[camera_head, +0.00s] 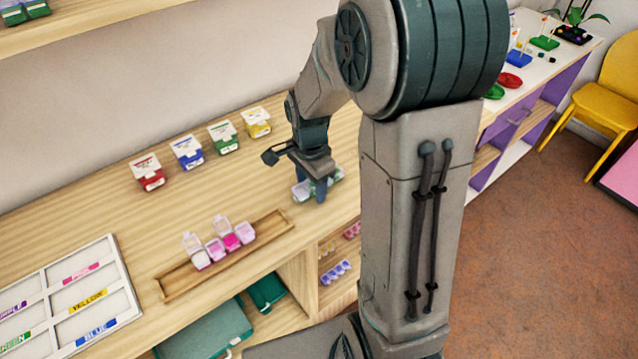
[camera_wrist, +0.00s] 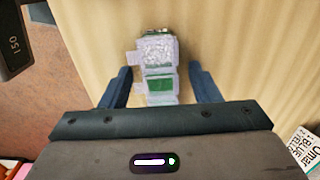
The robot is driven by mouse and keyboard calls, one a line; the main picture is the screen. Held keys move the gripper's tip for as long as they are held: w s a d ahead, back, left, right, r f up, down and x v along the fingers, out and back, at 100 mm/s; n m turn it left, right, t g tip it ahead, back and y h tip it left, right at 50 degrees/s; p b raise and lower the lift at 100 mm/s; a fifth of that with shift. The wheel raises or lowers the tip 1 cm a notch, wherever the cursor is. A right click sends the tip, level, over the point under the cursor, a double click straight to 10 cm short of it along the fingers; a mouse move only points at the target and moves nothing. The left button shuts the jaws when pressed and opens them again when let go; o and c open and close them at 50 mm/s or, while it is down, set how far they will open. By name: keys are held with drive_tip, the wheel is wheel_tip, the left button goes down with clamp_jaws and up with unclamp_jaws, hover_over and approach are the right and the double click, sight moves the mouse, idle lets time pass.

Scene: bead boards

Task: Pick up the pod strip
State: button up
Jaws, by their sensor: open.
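A pod strip (camera_head: 303,191) with clear lids and some green in it lies on the wooden counter top, partly hidden by my gripper (camera_head: 320,188). In the wrist view the strip (camera_wrist: 159,84) runs away from me between the two dark fingers of my gripper (camera_wrist: 160,74), one on each side with a gap to it. The gripper is open and points down over the strip. Another pod strip (camera_head: 229,241), pink with some raised clear lids, sits in a long wooden tray (camera_head: 177,286) to the left.
Red (camera_head: 147,171), blue (camera_head: 187,152), green (camera_head: 223,136) and yellow (camera_head: 256,121) boxes stand behind along the wall. A white labelled board (camera_head: 119,271) lies at the left. More pod strips (camera_head: 335,271) sit on the shelf below. The counter between boxes and tray is clear.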

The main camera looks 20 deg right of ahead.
sight(310, 183)
drive_tip(key=c, duration=0.9)
drive_tip(key=shift+o, duration=0.2)
drive_tip(key=shift+r, duration=0.5)
wheel_tip(310, 183, up, 3)
drive_tip(key=shift+w+f, duration=0.1)
drive_tip(key=s+d+r, duration=0.7)
drive_tip(key=d, duration=0.2)
wheel_tip(310, 183, up, 8)
drive_tip(key=p, duration=0.5)
drive_tip(key=shift+s+p, duration=0.25)
drive_tip(key=shift+p, duration=0.05)
